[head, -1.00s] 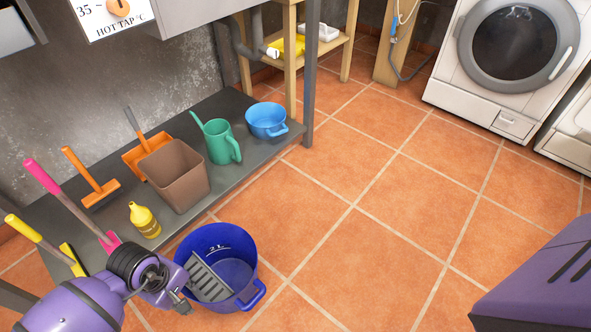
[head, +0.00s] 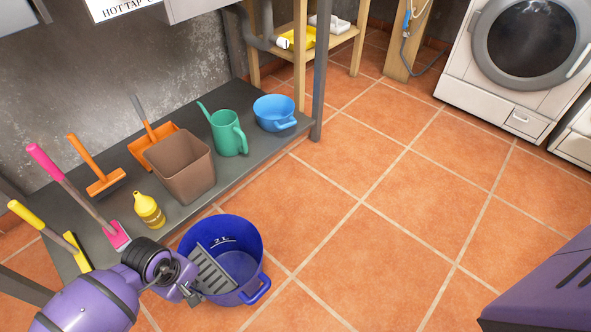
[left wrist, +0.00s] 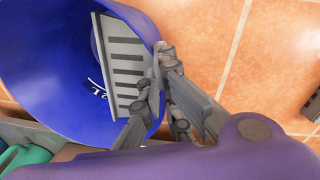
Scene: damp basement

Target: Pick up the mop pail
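The mop pail (head: 249,242) is a dark blue bucket with a grey slotted wringer (head: 214,271) inside and a blue side handle (head: 257,291). It stands upright on the tiled floor in front of the low shelf. My left gripper (head: 190,292) is at the pail's near left rim. In the left wrist view the pail (left wrist: 60,95) fills the left side. There the left gripper's fingers (left wrist: 152,84) are spread apart, close to the rim and the wringer's edge. Firm contact cannot be made out.
The low grey shelf (head: 240,165) holds a brown bin (head: 181,167), a green watering can (head: 228,134), a light blue basin (head: 273,113), a yellow bottle (head: 149,210) and several brushes. A washing machine (head: 497,100) stands at the upper right. The floor right of the pail is clear.

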